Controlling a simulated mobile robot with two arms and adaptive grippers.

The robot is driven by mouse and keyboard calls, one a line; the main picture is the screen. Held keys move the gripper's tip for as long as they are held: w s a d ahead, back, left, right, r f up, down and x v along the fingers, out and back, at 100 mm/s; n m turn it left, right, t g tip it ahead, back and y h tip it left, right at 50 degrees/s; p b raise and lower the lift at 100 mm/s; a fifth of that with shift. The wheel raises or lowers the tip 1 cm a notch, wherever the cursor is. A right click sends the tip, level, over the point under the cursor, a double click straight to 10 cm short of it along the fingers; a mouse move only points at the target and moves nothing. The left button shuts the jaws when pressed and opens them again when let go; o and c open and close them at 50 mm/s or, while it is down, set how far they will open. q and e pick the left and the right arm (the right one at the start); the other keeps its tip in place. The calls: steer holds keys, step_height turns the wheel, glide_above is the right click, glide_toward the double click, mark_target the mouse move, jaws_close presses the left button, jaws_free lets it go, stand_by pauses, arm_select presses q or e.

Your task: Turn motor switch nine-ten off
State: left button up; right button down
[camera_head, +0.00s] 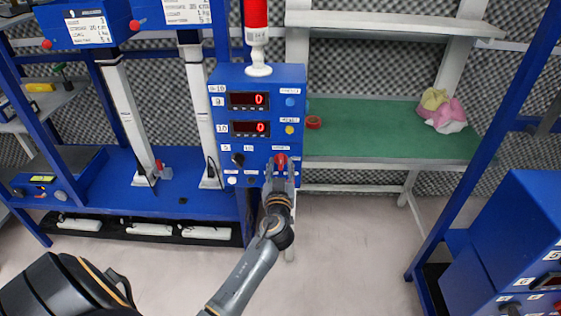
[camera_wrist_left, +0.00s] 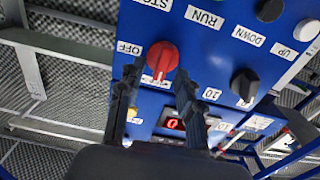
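The blue control box (camera_head: 222,75) stands in the middle of the head view, with two red "0" displays and a row of knobs below them. A red rotary knob (camera_head: 281,160) sits at its lower right; in the wrist view this red knob (camera_wrist_left: 161,57) is beside an "OFF" label. A black knob (camera_head: 238,159) is to its left; in the wrist view the black knob (camera_wrist_left: 245,84) is near a "10" label. My left gripper (camera_head: 280,172) is at the red knob. In the wrist view its open fingers (camera_wrist_left: 158,75) lie on either side of the knob; contact is unclear.
A red and white lamp (camera_head: 257,25) tops the box. A green shelf (camera_head: 385,130) with coloured cloths (camera_head: 442,111) is behind on the right. Another blue machine (camera_head: 510,235) stands at the right edge. The grey floor (camera_head: 340,260) in front is clear.

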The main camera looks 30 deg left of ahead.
arm_select(q)
steer(key=shift+w+a, duration=0.35)
steer(key=shift+w, duration=0.15)
arm_select(e)
steer(key=shift+a+r, duration=0.1)
steer(key=shift+a, duration=0.35)
arm_select(q)
jaws_close()
arm_select(e)
steer(key=shift+d, duration=0.3)
